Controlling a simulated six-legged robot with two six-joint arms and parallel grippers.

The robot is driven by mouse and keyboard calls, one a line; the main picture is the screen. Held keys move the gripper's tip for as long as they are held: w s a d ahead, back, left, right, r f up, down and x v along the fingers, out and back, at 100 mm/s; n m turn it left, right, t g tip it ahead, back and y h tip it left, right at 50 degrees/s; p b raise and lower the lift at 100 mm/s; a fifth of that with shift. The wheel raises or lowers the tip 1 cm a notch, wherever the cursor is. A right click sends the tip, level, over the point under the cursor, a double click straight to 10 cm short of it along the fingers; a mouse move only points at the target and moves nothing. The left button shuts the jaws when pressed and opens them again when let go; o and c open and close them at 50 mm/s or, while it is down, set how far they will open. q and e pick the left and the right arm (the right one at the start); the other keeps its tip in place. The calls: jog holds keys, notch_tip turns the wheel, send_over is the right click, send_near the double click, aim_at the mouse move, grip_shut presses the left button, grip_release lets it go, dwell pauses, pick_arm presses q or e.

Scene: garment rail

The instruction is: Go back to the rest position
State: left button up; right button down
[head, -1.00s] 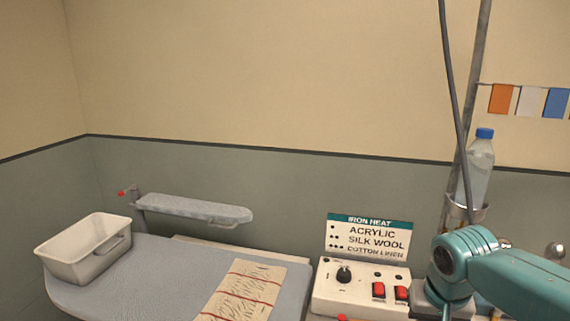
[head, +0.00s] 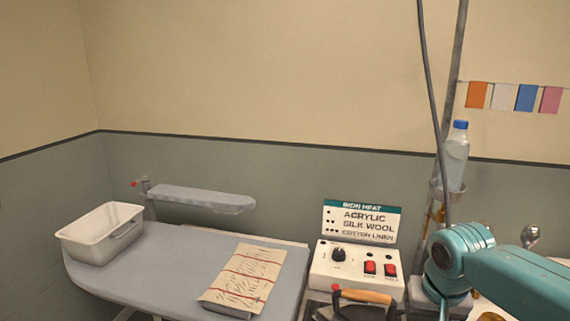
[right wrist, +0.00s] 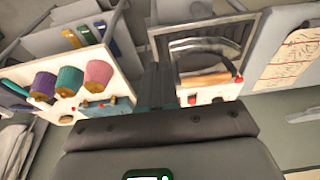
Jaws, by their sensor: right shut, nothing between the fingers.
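My right arm (head: 500,270), teal, comes in from the right edge of the head view, its elbow-like joint in front of the area beside the control box. My right gripper (right wrist: 157,80) shows in the right wrist view as a dark grey pair of fingers, shut and empty. It points over the gap between a spool tray and the iron's stand, apart from both as far as I can tell. My left gripper is in neither view.
A grey ironing board (head: 165,262) carries a white basket (head: 103,238) and a patterned cloth (head: 243,277). A control box (head: 325,262), an iron (head: 362,297) and a bottle (head: 456,165) on a pole stand right. The wrist view shows thread spools (right wrist: 70,82).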

jog(key=s+a+f+n+g+y, duration=0.15)
jog(key=a+f, duration=0.25)
jog(key=f, duration=0.7)
jog(key=s+a+f+y, duration=0.15)
jog(key=a+f, duration=0.25)
jog(key=f, duration=0.8)
jog(key=s+a+f, duration=0.3)
jog(key=s+f, duration=0.4)
jog(key=s, duration=0.2)
jog(key=s+a+f+y, duration=0.1)
jog(key=s+a+f, duration=0.1)
jog(key=s+f, duration=0.6)
jog(key=shift+s+a+m+g+y, duration=0.35)
jog(key=shift+s+a+g, duration=0.1)
jog(key=shift+s, duration=0.1)
